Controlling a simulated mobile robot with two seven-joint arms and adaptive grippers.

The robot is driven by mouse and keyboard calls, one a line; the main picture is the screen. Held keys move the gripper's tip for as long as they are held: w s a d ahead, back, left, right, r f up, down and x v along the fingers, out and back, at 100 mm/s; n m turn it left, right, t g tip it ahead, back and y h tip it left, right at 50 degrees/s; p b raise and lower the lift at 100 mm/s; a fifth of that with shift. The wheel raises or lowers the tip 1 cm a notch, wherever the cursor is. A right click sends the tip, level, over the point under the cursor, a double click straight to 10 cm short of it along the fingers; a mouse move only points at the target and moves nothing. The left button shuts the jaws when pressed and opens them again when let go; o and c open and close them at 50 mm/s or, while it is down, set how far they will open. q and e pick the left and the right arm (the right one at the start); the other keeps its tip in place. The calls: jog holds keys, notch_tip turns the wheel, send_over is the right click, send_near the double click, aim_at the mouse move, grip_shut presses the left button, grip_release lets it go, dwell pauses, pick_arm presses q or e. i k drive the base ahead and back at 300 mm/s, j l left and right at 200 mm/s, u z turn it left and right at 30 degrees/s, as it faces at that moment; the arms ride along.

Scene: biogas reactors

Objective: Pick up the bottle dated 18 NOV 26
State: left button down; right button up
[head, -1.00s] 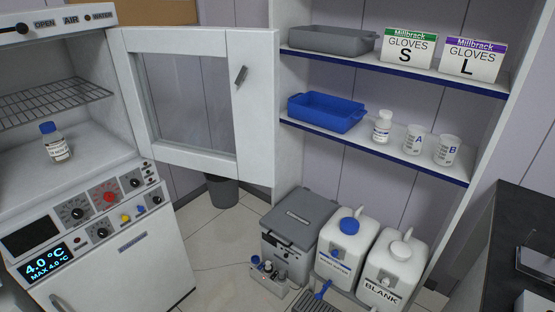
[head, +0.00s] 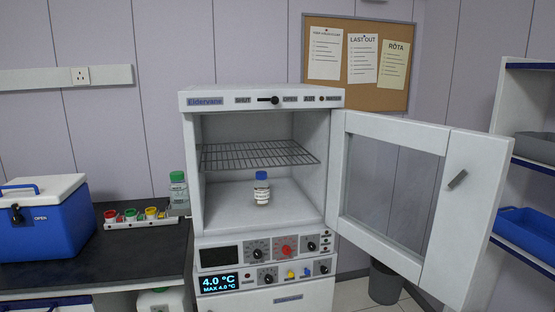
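A small bottle (head: 262,190) with a blue cap and a white label stands upright on the floor of an open cabinet (head: 215,222). The label's print is too small to read, so I cannot tell its date. A clear bottle with a green cap (head: 178,190) stands on the dark bench just left of the cabinet; no date can be read on it. Neither of my grippers is in view.
The cabinet door (head: 437,200) stands open to the right. A wire shelf (head: 258,153) hangs above the bottle. A blue cool box (head: 45,222) and a rack of coloured caps (head: 140,217) stand on the bench (head: 120,258). Blue-edged shelves (head: 530,65) are at right.

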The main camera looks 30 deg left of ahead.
aim_at(261, 186)
jog(key=u, duration=1.25)
